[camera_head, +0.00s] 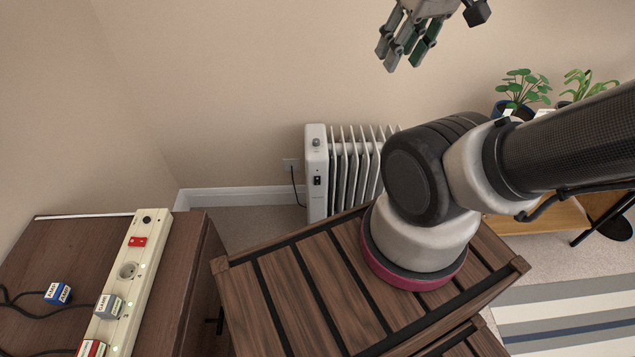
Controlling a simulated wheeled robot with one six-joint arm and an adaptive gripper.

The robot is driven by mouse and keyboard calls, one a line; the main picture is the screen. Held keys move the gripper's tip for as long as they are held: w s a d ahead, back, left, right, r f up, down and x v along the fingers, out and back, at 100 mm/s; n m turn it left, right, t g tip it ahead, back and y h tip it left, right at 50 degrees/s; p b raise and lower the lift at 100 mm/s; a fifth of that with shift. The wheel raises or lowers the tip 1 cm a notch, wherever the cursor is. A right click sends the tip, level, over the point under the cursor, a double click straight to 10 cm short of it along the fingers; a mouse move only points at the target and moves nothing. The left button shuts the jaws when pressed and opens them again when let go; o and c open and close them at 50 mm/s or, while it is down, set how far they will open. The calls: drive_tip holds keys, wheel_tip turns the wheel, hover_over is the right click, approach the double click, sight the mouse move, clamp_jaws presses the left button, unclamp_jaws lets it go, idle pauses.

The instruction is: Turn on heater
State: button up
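The heater (317,205) is a white finned oil radiator standing on the floor against the wall. Its left end panel faces me, with a grey round knob (316,142) near the top and a small dark switch (317,180) below it. I cannot tell the switch's position. My gripper (403,60) is at the top of the view, well apart from the heater. Its fingers look parted, with nothing between them. My arm hides the heater's right part.
A brown cabinet (60,235) at left bears a power strip (125,285) with a red switch, green lights and labelled plugs. A blue plug (58,293) lies beside it. A slatted wooden surface (280,300) is in front. Potted plants (522,90) stand at right.

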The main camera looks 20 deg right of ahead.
drive_tip(key=shift+w+f, duration=0.1)
drive_tip(key=shift+f, duration=0.3)
drive_tip(key=c, duration=0.3)
drive_tip(key=f+g, duration=0.2)
drive_tip(key=f, duration=0.1)
drive_tip(key=w+f+g, duration=0.1)
drive_tip(key=f+g, duration=0.1)
drive_tip(key=f, duration=0.2)
drive_tip(key=w+f+g, duration=0.1)
drive_tip(key=f+g, duration=0.1)
drive_tip(key=f, duration=0.2)
drive_tip(key=shift+d+f, duration=0.25)
drive_tip(key=shift+d, duration=0.1)
clamp_jaws()
wheel_tip(320, 180, down, 40)
drive_tip(key=w+n, duration=0.2)
drive_tip(key=n, duration=0.5)
drive_tip(key=w+a+n+t+y, duration=0.2)
drive_tip(key=w+n+t, duration=0.3)
drive_tip(key=w, duration=0.9)
drive_tip(key=a+t, duration=0.1)
drive_tip(key=t, duration=0.2)
drive_tip(key=shift+w+a+r+t, duration=0.15)
drive_tip(key=shift+w+r+t, duration=0.15)
drive_tip(key=shift+r, duration=0.05)
